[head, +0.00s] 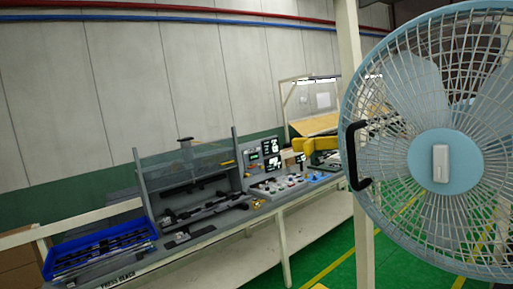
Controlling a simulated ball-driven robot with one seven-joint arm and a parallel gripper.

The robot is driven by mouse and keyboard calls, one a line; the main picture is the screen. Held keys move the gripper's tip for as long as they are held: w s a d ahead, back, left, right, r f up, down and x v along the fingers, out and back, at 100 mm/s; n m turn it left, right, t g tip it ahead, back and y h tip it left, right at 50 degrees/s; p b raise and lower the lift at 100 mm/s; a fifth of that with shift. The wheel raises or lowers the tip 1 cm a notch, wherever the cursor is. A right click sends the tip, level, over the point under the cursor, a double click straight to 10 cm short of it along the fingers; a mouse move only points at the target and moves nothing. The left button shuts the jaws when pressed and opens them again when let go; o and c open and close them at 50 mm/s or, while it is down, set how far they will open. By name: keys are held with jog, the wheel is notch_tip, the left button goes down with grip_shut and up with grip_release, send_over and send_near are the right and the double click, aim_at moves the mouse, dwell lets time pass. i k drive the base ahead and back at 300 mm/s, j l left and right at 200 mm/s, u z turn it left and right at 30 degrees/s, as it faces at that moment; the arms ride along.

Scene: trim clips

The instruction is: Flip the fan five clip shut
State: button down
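A large light-blue fan (395,160) with a white wire cage fills the right side of the head view, cut off by the right and top edges. A black C-shaped piece (352,156) sits at the left rim of its cage and stands out from it. A white upright block (441,164) is on the blue hub (420,160). I cannot tell which of these is the fan five clip, nor whether a clip is open or shut. My gripper is not in view.
A cream post (360,235) stands just left of the fan, partly behind it. A long workbench (282,240) runs along the wall, with a blue tray (98,255), a grey fixture and several small parts. Green floor (395,265) with yellow lines lies below the fan.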

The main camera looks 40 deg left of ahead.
aim_at(307, 145)
jog(key=j, duration=1.55)
jog(key=i+j+z, duration=0.3)
jog(key=i+j, duration=0.15)
jog(key=j, duration=0.15)
jog(key=i+j+z, duration=0.15)
jog(key=j, duration=0.2)
jog(key=i+j+z, duration=0.15)
jog(key=j, duration=0.25)
jog(key=i+j+z, duration=0.15)
jog(key=i+j, duration=0.15)
jog(key=i+j+z, duration=0.15)
jog(key=j, duration=0.35)
